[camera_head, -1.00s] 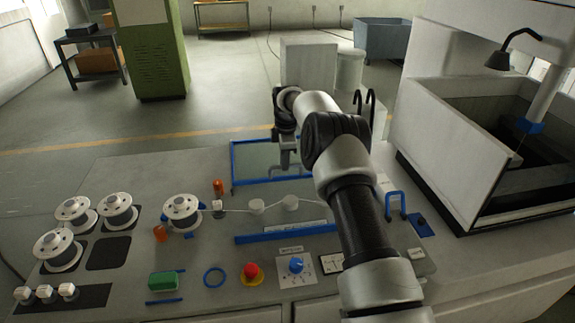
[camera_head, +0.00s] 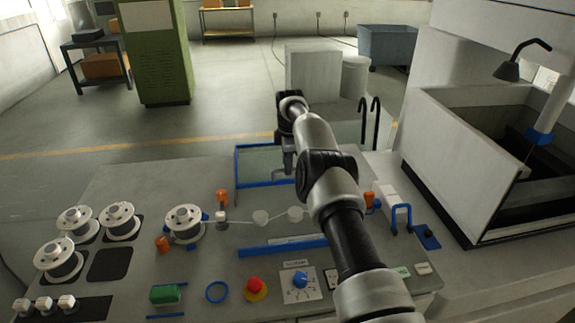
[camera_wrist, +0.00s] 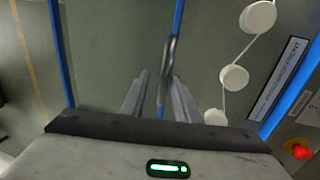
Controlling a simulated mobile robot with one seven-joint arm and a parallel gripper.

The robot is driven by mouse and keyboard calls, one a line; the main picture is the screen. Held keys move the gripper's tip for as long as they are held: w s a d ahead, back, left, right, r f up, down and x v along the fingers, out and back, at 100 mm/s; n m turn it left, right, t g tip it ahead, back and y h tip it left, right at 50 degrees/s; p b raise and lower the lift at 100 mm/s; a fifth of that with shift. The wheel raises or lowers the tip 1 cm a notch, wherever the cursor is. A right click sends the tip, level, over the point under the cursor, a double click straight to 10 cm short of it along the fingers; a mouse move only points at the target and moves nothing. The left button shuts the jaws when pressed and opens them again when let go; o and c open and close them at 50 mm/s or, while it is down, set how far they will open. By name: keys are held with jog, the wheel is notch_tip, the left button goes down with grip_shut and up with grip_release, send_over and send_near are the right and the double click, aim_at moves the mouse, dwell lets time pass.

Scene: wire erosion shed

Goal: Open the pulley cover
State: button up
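The pulley cover (camera_head: 237,170) is a clear panel in a blue frame, behind the white pulleys (camera_head: 261,217), which lie uncovered. In the wrist view the panel (camera_wrist: 95,55) lies between two blue frame edges. A thin grey handle (camera_wrist: 170,50) stands at its nearer edge. My gripper (camera_head: 288,160) is at the cover's nearer edge, partly hidden by my arm. In the wrist view my gripper's fingers (camera_wrist: 160,75) are apart, on either side of the handle, with visible gaps. The cover's right part is hidden by my arm in the head view.
A blue bar (camera_head: 282,246) lies in front of the pulleys. White spools (camera_head: 184,222), an orange-red peg (camera_head: 222,196), a red stop button (camera_head: 255,286) and a blue dial (camera_head: 300,280) are on the bench. A blue loop handle (camera_head: 401,215) and a white tank (camera_head: 455,150) stand right.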

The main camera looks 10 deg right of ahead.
jog(key=shift+s, duration=0.1)
jog(key=v, duration=1.7)
jog(key=shift+r, duration=0.2)
jog(key=s+a+r+m+t, duration=0.15)
jog(key=s+r+m, duration=0.25)
jog(key=s+r, duration=0.65)
jog(key=s+r+m, duration=0.5)
jog(key=s+r, duration=0.2)
jog(key=s, duration=0.5)
jog(key=s+d+f+m+t, duration=0.1)
jog(key=s+f+m, duration=0.3)
jog(key=s, duration=0.8)
jog(key=s+d+f+m, duration=0.1)
jog(key=s+f+m, duration=0.4)
jog(key=s, duration=0.8)
jog(key=shift+f+t, duration=0.35)
jog(key=shift+f, duration=0.1)
